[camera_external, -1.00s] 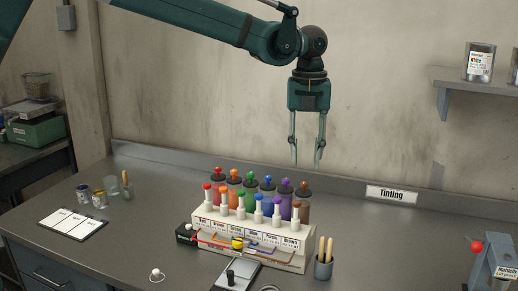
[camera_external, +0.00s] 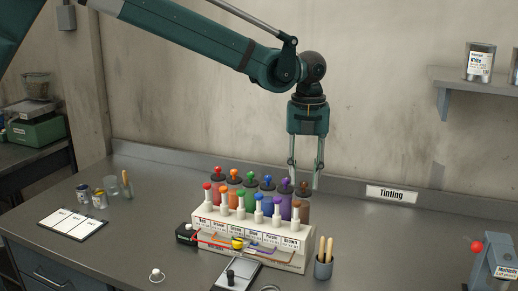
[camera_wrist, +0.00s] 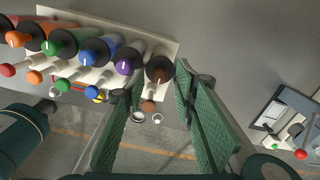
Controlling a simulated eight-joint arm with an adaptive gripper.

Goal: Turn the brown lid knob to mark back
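The brown lid knob (camera_external: 304,185) tops the brown canister (camera_external: 303,208) at the right end of the back row. In the external view the fingertips overlap the brown knob's place. I cannot tell whether they touch it. The mark positions around the lid are too small to read.
Red, orange, green, blue and purple (camera_wrist: 125,66) canisters stand left of the brown one, with purple closest. A white rack (camera_external: 285,262) with front plungers is before them. A cup with wooden sticks (camera_external: 323,266) stands right.

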